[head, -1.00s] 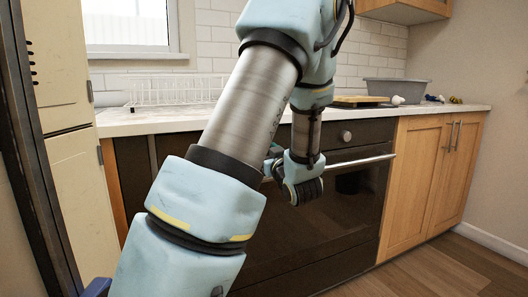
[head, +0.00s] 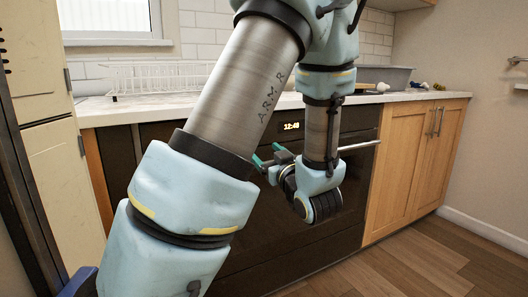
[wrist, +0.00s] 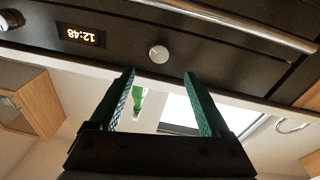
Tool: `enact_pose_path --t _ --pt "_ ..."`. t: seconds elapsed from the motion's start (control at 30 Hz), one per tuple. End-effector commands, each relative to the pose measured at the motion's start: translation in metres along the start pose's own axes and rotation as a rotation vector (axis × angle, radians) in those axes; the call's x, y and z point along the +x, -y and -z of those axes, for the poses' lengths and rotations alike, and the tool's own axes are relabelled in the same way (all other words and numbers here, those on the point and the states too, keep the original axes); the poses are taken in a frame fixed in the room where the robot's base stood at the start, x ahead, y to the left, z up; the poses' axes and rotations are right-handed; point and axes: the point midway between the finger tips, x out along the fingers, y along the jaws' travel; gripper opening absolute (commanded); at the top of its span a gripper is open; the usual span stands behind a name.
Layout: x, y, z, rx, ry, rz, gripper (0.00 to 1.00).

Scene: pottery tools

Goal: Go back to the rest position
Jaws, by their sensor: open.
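My gripper (head: 268,154) is in front of the oven, beside its clock display, with its teal fingers pointing up and left. In the wrist view my gripper (wrist: 160,76) is open, its two green ridged fingers apart with nothing held between them. My arm is bent, with its wrist hanging down in front of the oven (head: 345,215). The wrist view is upside down and shows the oven's clock (wrist: 81,35) and knob (wrist: 158,54).
A white wire rack (head: 160,78) and a grey basin (head: 388,77) stand on the counter (head: 105,112). Small items (head: 431,86) lie at its right end. A wooden cabinet (head: 425,165) is right of the oven. Wooden floor (head: 420,265) is clear at lower right.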

Motion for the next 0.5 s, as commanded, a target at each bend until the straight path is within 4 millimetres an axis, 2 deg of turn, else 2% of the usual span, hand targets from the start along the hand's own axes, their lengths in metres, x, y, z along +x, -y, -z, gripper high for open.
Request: enact_pose_path --t 0.13,0.23,0.4,0.5 --pt "0.002 0.000 -0.002 -0.002 0.012 -0.002 0.80" --pt "0.009 0.001 -0.012 -0.014 0.083 -0.019 0.80" --pt "0.024 0.001 -0.052 -0.038 0.365 -0.105 0.80" --pt "0.021 0.003 -0.076 -0.033 0.561 -0.174 0.80"
